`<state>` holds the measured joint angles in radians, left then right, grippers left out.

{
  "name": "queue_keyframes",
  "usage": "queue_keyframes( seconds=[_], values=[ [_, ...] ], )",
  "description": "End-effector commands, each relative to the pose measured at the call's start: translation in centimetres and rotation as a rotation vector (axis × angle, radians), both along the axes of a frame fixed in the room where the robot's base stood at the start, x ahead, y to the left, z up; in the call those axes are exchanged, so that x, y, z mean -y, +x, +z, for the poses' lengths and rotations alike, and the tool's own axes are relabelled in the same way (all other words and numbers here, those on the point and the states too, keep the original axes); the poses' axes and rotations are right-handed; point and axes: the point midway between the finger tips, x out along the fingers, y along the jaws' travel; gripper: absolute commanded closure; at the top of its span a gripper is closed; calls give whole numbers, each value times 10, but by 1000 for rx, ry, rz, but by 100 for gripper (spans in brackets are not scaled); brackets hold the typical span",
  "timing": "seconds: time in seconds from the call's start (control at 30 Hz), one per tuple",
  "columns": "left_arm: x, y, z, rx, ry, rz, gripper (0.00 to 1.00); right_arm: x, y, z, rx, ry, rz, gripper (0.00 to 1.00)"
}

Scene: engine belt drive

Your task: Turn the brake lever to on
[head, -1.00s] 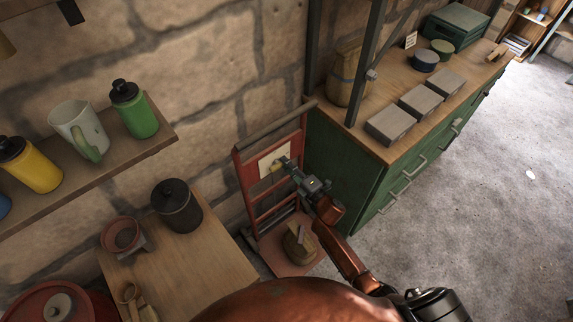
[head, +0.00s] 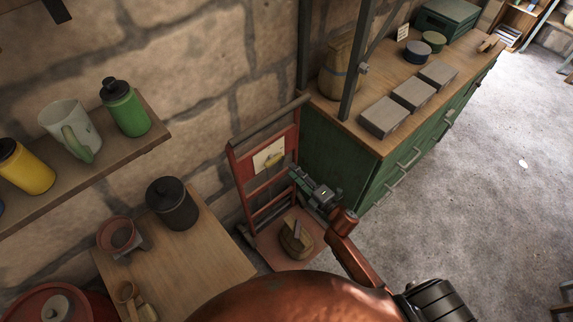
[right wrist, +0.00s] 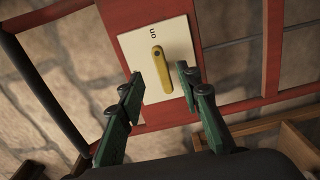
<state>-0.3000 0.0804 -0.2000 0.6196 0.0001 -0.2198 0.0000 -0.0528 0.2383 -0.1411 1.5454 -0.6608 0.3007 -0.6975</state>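A yellow brake lever (head: 272,160) is mounted on a cream plate (head: 260,164) on the red upright frame by the wall. In the right wrist view the lever (right wrist: 163,72) has a dark round spot at its upper end, near the letters "on", which appear upside down at the top of the plate (right wrist: 182,38). The lever's long part runs downward there, away from the letters. My right gripper (head: 294,173) is open and empty, to the lower right of the plate in the head view. In the right wrist view its fingertips (right wrist: 160,75) appear either side of the lever. My left gripper is not in view.
A green cabinet (head: 340,165) stands close to the right of the red frame (head: 240,172). A wooden table (head: 190,255) with a black lidded pot (head: 172,204) is at the lower left. A round wooden object (head: 296,240) sits at the frame's base. Floor at right is mostly clear.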

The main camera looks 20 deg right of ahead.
Motion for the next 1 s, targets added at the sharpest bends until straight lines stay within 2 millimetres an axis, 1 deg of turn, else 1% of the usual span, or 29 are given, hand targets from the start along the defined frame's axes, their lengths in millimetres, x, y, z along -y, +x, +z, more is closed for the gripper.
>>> queue_keyframes(
  seconds=[0.03,0.1,0.2,0.3,1.0],
  values=[
    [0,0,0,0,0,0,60,4,-9,0,-2,-1,-1,68],
    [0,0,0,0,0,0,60,8,-18,-1,-2,-1,-2,68],
    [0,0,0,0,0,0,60,11,-27,0,0,0,-1,68],
    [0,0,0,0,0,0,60,12,-32,0,0,0,-1,68],
    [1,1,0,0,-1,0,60,12,-33,0,0,0,0,68]
  ],
)
